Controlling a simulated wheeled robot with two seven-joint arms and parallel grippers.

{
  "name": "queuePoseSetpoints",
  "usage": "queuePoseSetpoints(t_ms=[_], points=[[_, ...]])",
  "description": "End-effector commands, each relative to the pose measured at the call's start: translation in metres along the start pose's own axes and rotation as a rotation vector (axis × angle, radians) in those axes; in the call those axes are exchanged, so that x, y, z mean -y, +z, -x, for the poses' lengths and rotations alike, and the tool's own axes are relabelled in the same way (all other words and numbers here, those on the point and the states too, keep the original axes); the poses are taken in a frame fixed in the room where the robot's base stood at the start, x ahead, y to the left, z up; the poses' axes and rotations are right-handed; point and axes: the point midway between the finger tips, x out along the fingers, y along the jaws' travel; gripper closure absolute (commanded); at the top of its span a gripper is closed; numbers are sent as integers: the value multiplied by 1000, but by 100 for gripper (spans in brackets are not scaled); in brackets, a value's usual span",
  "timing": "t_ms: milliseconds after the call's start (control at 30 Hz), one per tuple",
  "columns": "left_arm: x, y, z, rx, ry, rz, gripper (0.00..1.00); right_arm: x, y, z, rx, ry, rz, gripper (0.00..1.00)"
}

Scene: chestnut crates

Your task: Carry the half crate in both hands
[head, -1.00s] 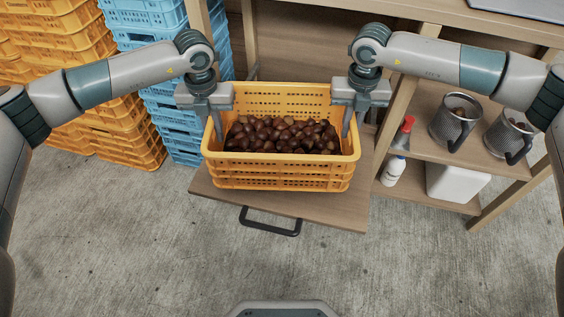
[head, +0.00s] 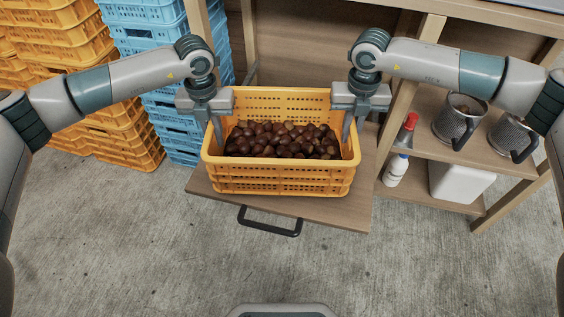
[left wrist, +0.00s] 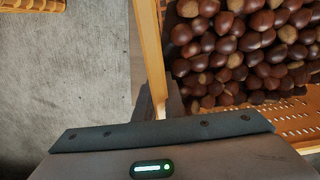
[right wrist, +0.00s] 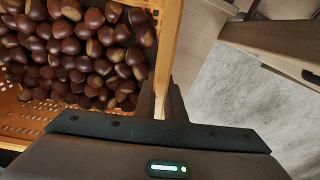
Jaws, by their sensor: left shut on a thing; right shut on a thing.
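The half crate (head: 280,179) is orange, low and slotted, and holds a heap of brown chestnuts (head: 282,140). It looks level, over a pulled-out wooden board with a black handle; I cannot tell whether it touches the board. My left gripper (head: 216,128) is shut on its left wall, which also shows in the left wrist view (left wrist: 150,55). My right gripper (head: 347,126) is shut on its right wall, which also shows in the right wrist view (right wrist: 168,45). The fingertips inside the crate are partly hidden.
The wooden board (head: 330,213) juts from a wooden shelf unit, its black handle (head: 270,222) at the front. Stacks of blue crates (head: 180,135) and orange crates (head: 120,130) stand at left. Metal pots (head: 459,118) and a red-capped bottle (head: 395,170) sit at right. The concrete floor in front is clear.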

Motion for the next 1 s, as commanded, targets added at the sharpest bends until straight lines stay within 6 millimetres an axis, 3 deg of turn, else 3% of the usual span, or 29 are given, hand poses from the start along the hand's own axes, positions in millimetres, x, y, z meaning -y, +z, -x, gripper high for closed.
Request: queuePoseSetpoints(t_ms=[433,467,500,533,1000], points=[[0,2,-14,5,-2,2,100,1,1,-15,2,-1,-1,100],[0,1,-14,2,0,2,84,1,0,-15,-1,-3,-1,84],[0,1,-14,1,0,2,74,1,0,-15,-1,-2,-1,74],[0,0,-14,1,0,1,72,1,0,-15,-1,-2,-1,72],[0,0,-7,1,-1,0,72,0,0,-14,0,0,0,72]])
